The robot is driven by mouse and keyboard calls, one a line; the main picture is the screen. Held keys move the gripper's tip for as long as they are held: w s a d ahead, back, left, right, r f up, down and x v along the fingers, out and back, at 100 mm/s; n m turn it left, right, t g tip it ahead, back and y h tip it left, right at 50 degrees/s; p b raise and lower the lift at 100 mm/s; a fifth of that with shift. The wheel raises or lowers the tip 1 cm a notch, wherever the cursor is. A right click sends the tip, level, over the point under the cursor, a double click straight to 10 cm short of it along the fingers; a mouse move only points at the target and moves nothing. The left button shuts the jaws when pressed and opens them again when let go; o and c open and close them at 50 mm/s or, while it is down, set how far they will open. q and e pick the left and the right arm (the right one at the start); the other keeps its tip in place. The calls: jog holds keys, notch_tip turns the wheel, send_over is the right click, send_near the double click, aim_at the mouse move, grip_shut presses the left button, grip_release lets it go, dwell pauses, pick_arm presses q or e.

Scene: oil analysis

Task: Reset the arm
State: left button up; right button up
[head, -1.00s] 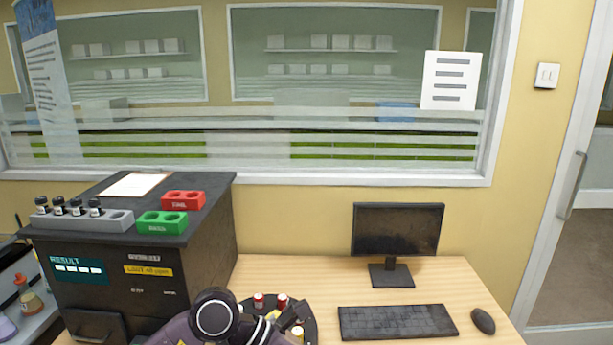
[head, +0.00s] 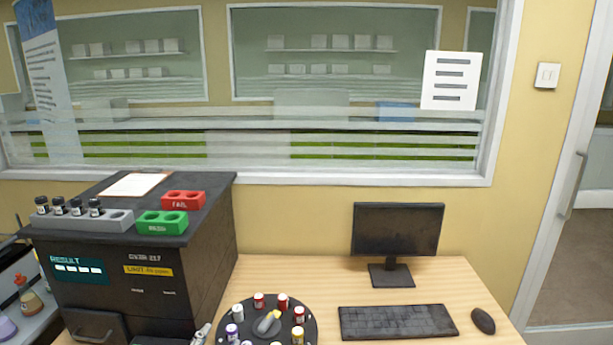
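No arm or gripper of mine can be clearly made out in the head view. A small pale grey piece (head: 202,334) shows at the bottom edge, left of the round tray; I cannot tell whether it is part of a gripper. The dark round tray (head: 252,329) stands on the desk, in plain sight, with several small capped vials around its rim, including a red-capped one (head: 283,301) and a yellow-capped one (head: 297,336). Its grey and yellow centre knob (head: 267,322) is uncovered. The tray's near edge is cut off by the frame.
The black analyser (head: 205,260) at left carries a grey rack (head: 115,222) of black-capped bottles, a green holder (head: 162,222), a red holder (head: 183,200) and a clipboard (head: 135,186). A monitor (head: 397,230), keyboard (head: 395,321) and mouse (head: 483,321) occupy the right of the desk.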

pick_arm(q)
jog(key=s+a+f+n+g, duration=0.35)
jog(key=s+f+g, duration=0.35)
jog(key=s+f, duration=0.6)
jog(key=s+f+n+g, duration=0.1)
jog(key=s+f+g, duration=0.55)
jog(key=s, duration=0.65)
notch_tip(320, 180, down, 28)
jog(key=s, duration=0.2)
jog(key=s+a+f+g, duration=0.1)
jog(key=s+a+f, duration=0.2)
jog(key=s+f, duration=1.3)
jog(key=shift+s, duration=0.5)
jog(key=shift+g, duration=0.25)
